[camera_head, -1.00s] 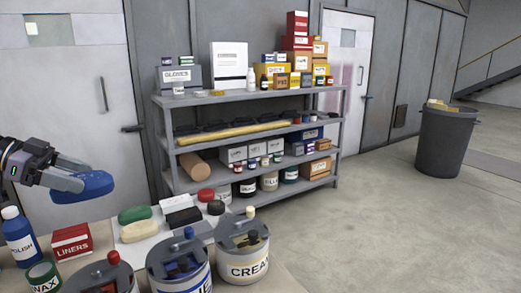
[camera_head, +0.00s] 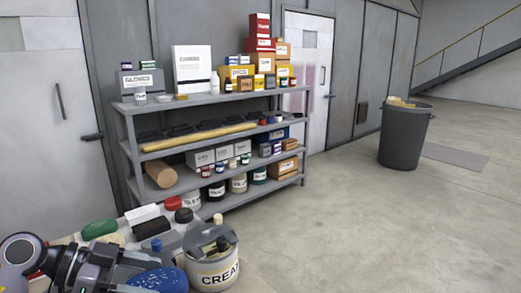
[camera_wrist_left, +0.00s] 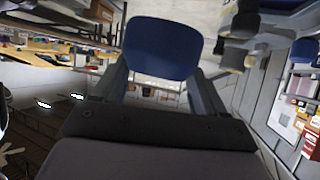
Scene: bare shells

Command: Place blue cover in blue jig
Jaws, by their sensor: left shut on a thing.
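The blue cover (camera_head: 160,280) is held at the bottom of the head view, partly cut off by the frame edge. My left gripper (camera_head: 133,282) is shut on it. In the left wrist view, the blue cover (camera_wrist_left: 162,48) sits between the two fingers of my left gripper (camera_wrist_left: 160,82), clear of other surfaces there. The blue jig cannot be made out in the head view now; my arm covers that side. My right gripper is not in view.
Green (camera_head: 99,229), black (camera_head: 151,228) and white (camera_head: 142,213) covers lie on the table behind my arm. A loaded shelf (camera_head: 215,97) stands behind. A bin (camera_head: 404,138) stands on open floor at right.

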